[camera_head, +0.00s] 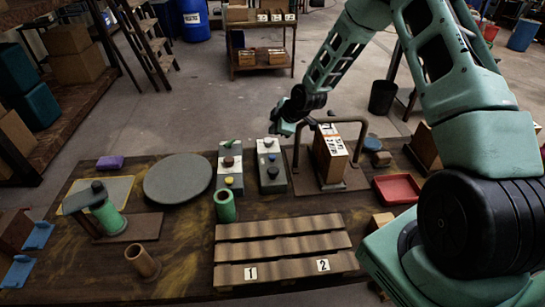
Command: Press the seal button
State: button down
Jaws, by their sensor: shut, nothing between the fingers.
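Two grey control boxes stand side by side on the table. The left control box (230,167) carries a dark knob, a red button and a yellow button. The labels are too small to read, so I cannot tell which is the seal button. My gripper (279,129) is shut and empty, just above the far end of the right box. I cannot tell whether it touches the box. A brown carton (330,153) with white labels stands under a metal frame beside it.
A wooden pallet (282,250) marked 1 and 2 lies in front. A red tray (397,188) is to the right, near my arm.

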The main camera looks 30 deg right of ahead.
aim_at(274, 157)
jog(key=shift+f+b, duration=2.65)
jog(key=shift+f, duration=1.65)
jog(key=shift+f+b, duration=0.4)
jog(key=shift+f+b, duration=0.55)
jog(key=shift+f, duration=0.05)
jog(key=shift+r, duration=0.1)
jog(key=shift+r+p, duration=0.65)
jog(key=shift+r, duration=0.3)
jog(key=shift+r+p, duration=1.6)
jog(key=shift+r, duration=0.95)
